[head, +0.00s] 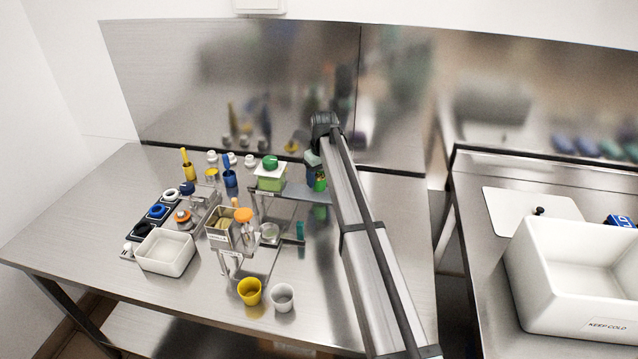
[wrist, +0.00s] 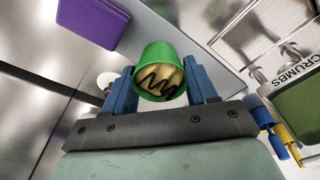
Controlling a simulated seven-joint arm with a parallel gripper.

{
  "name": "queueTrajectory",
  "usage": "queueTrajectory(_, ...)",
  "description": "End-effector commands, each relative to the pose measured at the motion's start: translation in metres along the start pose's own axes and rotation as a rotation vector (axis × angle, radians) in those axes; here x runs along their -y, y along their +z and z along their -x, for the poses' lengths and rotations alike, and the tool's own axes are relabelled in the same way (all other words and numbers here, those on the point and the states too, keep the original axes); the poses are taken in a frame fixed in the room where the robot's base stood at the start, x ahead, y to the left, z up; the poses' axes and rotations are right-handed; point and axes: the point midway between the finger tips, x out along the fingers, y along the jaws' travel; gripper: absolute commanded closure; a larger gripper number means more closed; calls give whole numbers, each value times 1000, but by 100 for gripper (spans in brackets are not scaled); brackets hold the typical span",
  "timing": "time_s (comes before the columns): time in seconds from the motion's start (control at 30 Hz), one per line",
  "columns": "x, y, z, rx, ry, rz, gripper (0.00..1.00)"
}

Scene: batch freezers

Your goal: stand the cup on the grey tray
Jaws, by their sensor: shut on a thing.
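My gripper (wrist: 162,84) is shut on a green cup (wrist: 151,58), with one blue finger on each side of it. The cup's open mouth shows a tan filling with a dark zigzag line. In the head view the cup (head: 320,184) is at the back middle of the table, partly hidden by my arm. A raised grey plate (head: 297,191) is close by, partly behind my arm; I cannot tell for sure whether it is the grey tray or whether the cup touches it. A grey surface (wrist: 190,28) also lies beyond the cup in the wrist view.
A green-topped container (head: 270,178) stands left of my gripper. A yellow cup (head: 250,291) and a white cup (head: 283,297) stand at the front. A white bin (head: 166,252) is at left. The wrist view shows a purple block (wrist: 95,24) and a crumbs label (wrist: 292,72).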

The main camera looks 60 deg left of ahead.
Motion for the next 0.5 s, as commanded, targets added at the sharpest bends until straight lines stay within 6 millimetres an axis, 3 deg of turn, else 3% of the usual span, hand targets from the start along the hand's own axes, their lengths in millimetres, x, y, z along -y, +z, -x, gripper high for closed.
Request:
queueTrajectory(0.2, 0, 3, -24, 0, 0, 0, 74)
queueTrajectory(0.5, 0, 3, -25, 0, 0, 0, 74)
